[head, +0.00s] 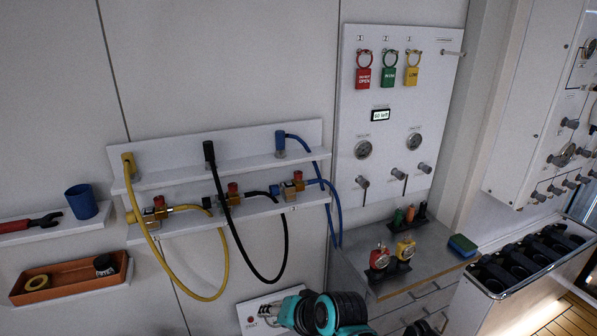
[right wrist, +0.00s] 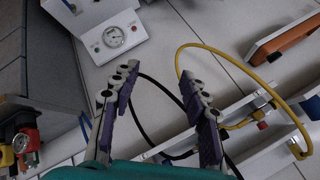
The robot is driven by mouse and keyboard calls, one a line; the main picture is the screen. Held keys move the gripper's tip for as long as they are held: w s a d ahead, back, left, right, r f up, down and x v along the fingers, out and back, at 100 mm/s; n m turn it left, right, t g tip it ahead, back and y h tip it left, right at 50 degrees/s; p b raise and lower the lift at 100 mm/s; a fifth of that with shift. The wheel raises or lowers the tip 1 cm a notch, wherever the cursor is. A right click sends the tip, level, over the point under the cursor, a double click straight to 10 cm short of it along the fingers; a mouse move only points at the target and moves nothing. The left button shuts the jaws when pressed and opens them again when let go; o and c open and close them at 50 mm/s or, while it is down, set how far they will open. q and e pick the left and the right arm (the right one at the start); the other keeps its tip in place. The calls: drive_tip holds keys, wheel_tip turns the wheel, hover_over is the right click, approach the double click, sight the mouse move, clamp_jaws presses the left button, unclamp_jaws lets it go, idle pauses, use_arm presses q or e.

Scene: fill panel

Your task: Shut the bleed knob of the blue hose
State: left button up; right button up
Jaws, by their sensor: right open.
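The blue hose (head: 335,205) hangs at the right end of the white hose rack. Its valve block (head: 288,192), blue and brass, sits on the lower shelf with a red knob (head: 298,176) on top. I cannot tell how far the knob is turned. My right arm, teal and black, comes up from the bottom of the head view, with the right gripper (head: 285,312) below the rack and apart from the valve. In the right wrist view the gripper (right wrist: 158,76) is open and empty, with yellow and black hoses behind its fingers. The blue hose's knob is not visible there. My left gripper is not in view.
The yellow hose (head: 162,260) and black hose (head: 262,272) loop below the rack, each with its own red-knobbed valve. A gauge panel (head: 397,120) is to the right, above a grey counter (head: 370,285) with red and yellow items. A small gauge box (right wrist: 110,38) is near my right gripper.

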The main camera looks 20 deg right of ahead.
drive_tip(key=w+d+r+m+t+y, duration=0.25)
drive_tip(key=w+r+m, duration=0.35)
drive_tip(key=w+m, duration=0.3)
drive_tip(key=m+t+p, duration=0.2)
drive_tip(key=m+t, duration=0.5)
drive_tip(key=m, duration=1)
approach(301, 174)
drive_tip(key=w, duration=0.4)
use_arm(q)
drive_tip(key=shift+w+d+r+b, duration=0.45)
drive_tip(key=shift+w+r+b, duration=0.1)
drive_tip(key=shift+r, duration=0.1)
use_arm(e)
drive_tip(key=shift+h, duration=0.25)
drive_tip(key=x, duration=0.3)
drive_tip(key=a+x, duration=0.1)
drive_tip(key=x, duration=0.3)
drive_tip(key=shift+a, duration=0.15)
clamp_jaws()
